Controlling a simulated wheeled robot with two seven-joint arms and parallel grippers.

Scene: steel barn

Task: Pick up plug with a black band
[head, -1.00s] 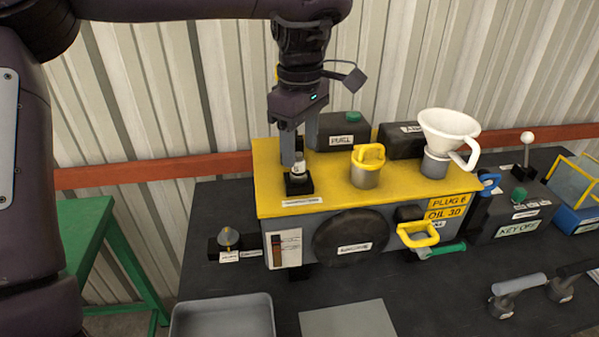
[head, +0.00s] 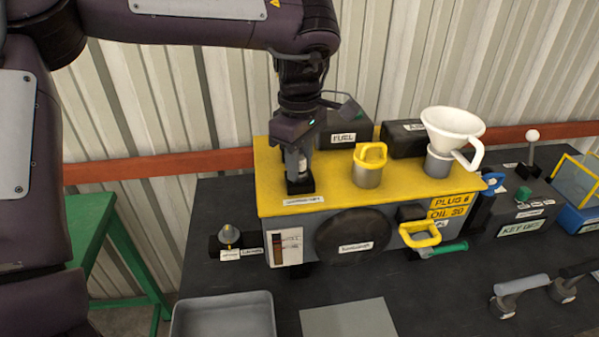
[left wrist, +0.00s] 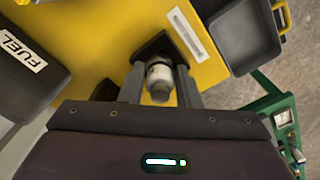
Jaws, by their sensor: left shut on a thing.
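A small whitish plug with a grey end (left wrist: 160,82) stands in a black square socket (head: 300,187) at the left end of the yellow-topped engine block (head: 325,205). My left gripper (head: 298,172) points down over it from above. In the left wrist view the plug sits between the two fingers of my left gripper (left wrist: 159,92), which is shut on it. The fingers mostly hide the plug in the head view, and I cannot make out a black band. The plug's lower end is in or at the socket. My right gripper is not in view.
A yellow-handled cap (head: 370,165) and a white funnel (head: 452,135) stand to the right on the block. A black FUEL box (head: 343,137) is close behind my gripper. A grey tray (head: 222,318) lies at the front. A green stand (head: 90,225) is at left.

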